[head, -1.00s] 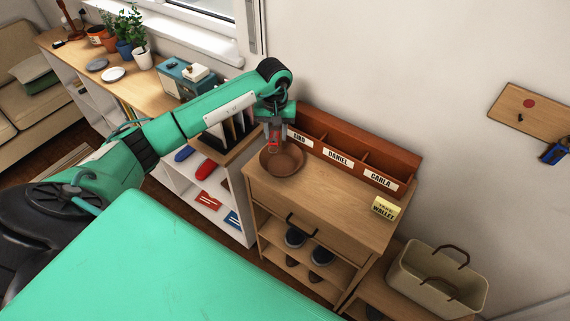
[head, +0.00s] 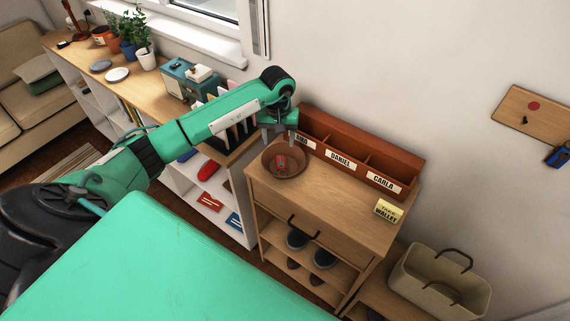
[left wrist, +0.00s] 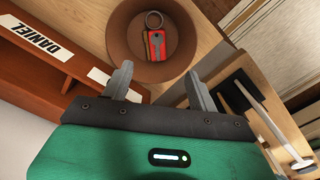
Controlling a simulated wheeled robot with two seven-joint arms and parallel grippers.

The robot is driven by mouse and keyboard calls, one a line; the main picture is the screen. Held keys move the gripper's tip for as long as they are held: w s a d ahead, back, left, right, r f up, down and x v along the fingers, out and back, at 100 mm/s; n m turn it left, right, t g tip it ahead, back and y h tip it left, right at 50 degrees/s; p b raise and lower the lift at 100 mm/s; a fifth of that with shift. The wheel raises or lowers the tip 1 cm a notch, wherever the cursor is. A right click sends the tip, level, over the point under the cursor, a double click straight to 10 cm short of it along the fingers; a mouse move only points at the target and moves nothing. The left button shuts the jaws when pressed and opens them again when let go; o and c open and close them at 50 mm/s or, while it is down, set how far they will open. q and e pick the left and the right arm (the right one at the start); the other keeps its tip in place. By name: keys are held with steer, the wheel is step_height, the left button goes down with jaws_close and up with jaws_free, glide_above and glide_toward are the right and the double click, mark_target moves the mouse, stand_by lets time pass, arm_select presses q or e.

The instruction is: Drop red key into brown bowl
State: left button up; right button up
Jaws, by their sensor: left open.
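The red key (head: 281,161) lies inside the brown bowl (head: 298,172) on top of the wooden cabinet. In the left wrist view the red key (left wrist: 157,46) shows as a red tag with a grey key shape and a metal ring, resting in the brown bowl (left wrist: 122,38). My left gripper (head: 279,140) is above the bowl's back edge, with its fingers apart and nothing between them. In the left wrist view the left gripper (left wrist: 160,88) has its two fingers spread near the bowl's rim. My right gripper is not in view.
A red-brown sorter (head: 362,160) with name labels stands behind the bowl on the cabinet (head: 330,194). A yellow wallet note (head: 388,211) stands at the cabinet's right end. A beige basket (head: 440,280) is at lower right.

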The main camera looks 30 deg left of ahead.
arm_select(q)
step_height(320, 180, up, 14)
steer(key=b, duration=0.4)
steer(key=shift+f, duration=0.1)
stand_by(0.3)
